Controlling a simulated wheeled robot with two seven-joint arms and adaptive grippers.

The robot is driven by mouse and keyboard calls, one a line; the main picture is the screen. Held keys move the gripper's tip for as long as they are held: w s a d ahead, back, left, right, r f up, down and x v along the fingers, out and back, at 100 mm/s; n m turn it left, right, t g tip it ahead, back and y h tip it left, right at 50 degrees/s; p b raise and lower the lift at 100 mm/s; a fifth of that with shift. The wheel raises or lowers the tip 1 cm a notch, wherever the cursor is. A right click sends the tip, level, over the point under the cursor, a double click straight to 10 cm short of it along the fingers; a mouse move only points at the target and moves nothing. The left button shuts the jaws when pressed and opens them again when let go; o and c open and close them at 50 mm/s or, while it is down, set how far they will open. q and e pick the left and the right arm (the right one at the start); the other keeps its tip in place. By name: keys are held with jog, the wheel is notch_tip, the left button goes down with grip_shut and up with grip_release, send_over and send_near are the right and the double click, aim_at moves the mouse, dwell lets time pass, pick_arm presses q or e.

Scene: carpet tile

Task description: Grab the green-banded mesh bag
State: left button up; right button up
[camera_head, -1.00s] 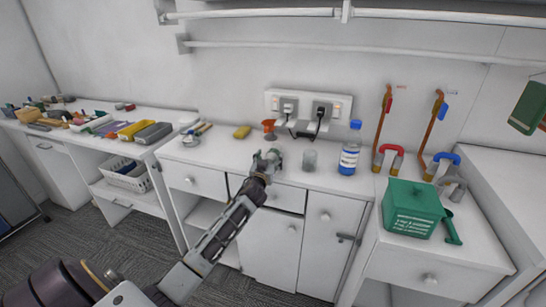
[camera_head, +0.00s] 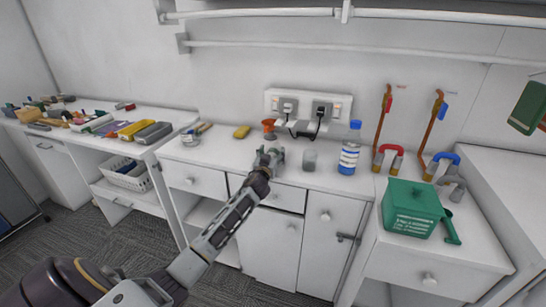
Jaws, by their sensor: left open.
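My left gripper (camera_head: 268,156) is open above the middle white counter, at the far end of my arm that comes in from the lower left. A small greyish-green patch shows at its fingertips, but I cannot tell whether it is part of the gripper or a thing behind it. I cannot clearly make out a green-banded mesh bag. A small grey, cup-like thing (camera_head: 309,160) stands just right of the gripper, apart from it. My right gripper is not in view.
A blue-capped bottle (camera_head: 349,150) stands farther right, near a green box (camera_head: 411,208). An orange item (camera_head: 269,128) and a yellow block (camera_head: 242,132) lie behind the gripper. A white basket (camera_head: 128,173) sits on the left shelf.

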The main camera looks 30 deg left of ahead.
aim_at(272, 152)
pick_arm(q)
jog(key=c, duration=0.8)
jog(key=shift+c, duration=1.3)
jog(key=shift+r, duration=0.65)
notch_tip(272, 152, up, 8)
jog(key=shift+f+p, duration=0.15)
jog(key=shift+p, duration=0.35)
jog(key=shift+r, duration=0.55)
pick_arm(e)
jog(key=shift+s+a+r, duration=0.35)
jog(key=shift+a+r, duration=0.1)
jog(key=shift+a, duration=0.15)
